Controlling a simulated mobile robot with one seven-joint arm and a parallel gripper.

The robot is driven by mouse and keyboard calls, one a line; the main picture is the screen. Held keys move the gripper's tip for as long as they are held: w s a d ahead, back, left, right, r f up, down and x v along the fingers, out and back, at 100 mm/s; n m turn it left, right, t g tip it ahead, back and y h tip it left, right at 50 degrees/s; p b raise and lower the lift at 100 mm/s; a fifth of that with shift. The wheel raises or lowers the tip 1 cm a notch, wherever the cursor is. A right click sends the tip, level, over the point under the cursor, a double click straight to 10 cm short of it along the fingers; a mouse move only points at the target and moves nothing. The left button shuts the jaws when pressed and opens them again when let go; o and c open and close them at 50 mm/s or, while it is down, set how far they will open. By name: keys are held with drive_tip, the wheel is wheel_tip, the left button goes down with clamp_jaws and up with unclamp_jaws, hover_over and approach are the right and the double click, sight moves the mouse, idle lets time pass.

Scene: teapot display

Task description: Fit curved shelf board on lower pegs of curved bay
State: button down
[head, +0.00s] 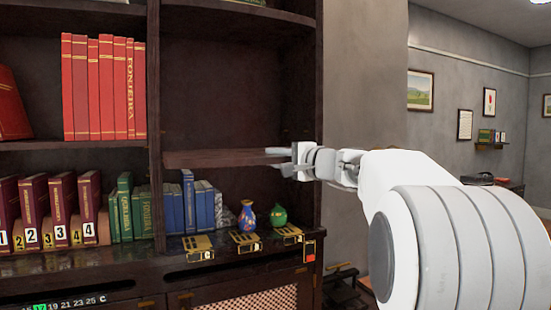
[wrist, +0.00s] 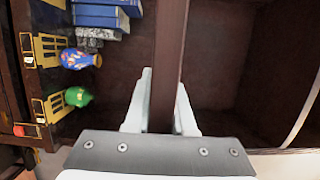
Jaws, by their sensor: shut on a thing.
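The shelf board (head: 212,157) is a dark brown wooden plank, roughly level inside the right-hand bay (head: 240,100) of the bookcase. My gripper (head: 280,156) is shut on its right end, near the bay's right side wall. In the wrist view the board (wrist: 171,45) runs edge-on away from me, between the two pale fingers of my gripper (wrist: 162,105). The board's left end looks close to the upright divider; I cannot tell whether it touches. No pegs can be made out, and the board's curve does not show clearly.
Below the board stand blue books (head: 190,205), a blue patterned vase (head: 246,217) and a green vase (head: 279,216). Brass-coloured label plates (head: 198,247) line the ledge. The space above the board is empty.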

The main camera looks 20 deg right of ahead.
drive_tip(key=shift+w+a+r+p, duration=0.15)
drive_tip(key=shift+w+p, duration=0.9)
drive_tip(key=shift+w, duration=1.55)
drive_tip(key=shift+w+a+r+p, duration=0.1)
drive_tip(key=shift+w+p, duration=0.9)
drive_tip(key=shift+w, duration=1.6)
drive_tip(key=shift+w+a+p, duration=0.1)
drive_tip(key=shift+w+p, duration=2.6)
drive_tip(key=shift+w, duration=0.85)
